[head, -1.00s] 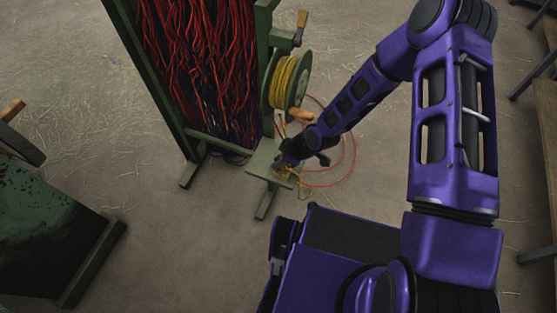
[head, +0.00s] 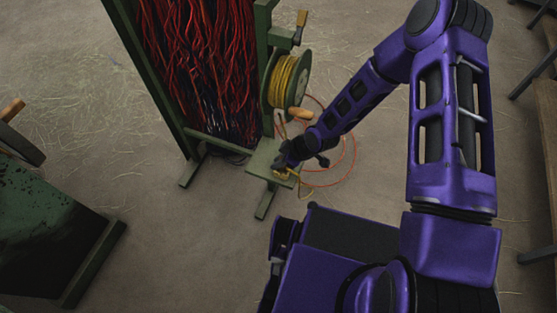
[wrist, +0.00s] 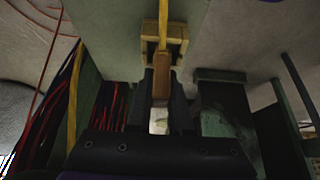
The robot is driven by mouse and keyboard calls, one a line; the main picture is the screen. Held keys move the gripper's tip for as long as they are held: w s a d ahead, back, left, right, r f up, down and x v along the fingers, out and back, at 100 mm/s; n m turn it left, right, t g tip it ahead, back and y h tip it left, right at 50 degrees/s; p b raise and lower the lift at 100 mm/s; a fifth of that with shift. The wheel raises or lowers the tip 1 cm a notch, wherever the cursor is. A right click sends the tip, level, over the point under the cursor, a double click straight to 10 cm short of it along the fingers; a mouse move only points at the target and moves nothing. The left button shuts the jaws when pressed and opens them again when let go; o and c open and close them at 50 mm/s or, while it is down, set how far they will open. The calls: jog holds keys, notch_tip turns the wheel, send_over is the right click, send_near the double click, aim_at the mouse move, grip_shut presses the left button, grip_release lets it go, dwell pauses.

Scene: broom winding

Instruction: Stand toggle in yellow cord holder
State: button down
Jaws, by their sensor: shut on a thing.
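My gripper (wrist: 160,88) is shut on the brown wooden toggle (wrist: 161,78), which shows between the two dark fingers in the wrist view. A yellow cord (wrist: 163,22) runs from the toggle toward the top of that view. The yellow cord holder (wrist: 178,42) is just beyond the toggle, against a pale green surface. I cannot tell whether toggle and holder touch. In the head view my gripper (head: 287,160) is low over the small green shelf (head: 262,158) of the stand and hides the toggle and most of the holder.
Red cords (head: 205,60) hang in the green frame to the left. Loose orange and yellow cord (head: 345,165) lies on the floor at right. A green box (head: 45,230) stands far left.

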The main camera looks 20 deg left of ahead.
jog(key=shift+d+f, duration=0.1)
jog(key=shift+f, duration=0.25)
jog(key=c, duration=1.1)
grip_release()
jog(key=shift+s, duration=0.1)
jog(key=shift+p+v, duration=1.85)
jog(key=shift+v, duration=0.9)
jog(key=shift+p+v, duration=1.75)
jog(key=shift+v, duration=1)
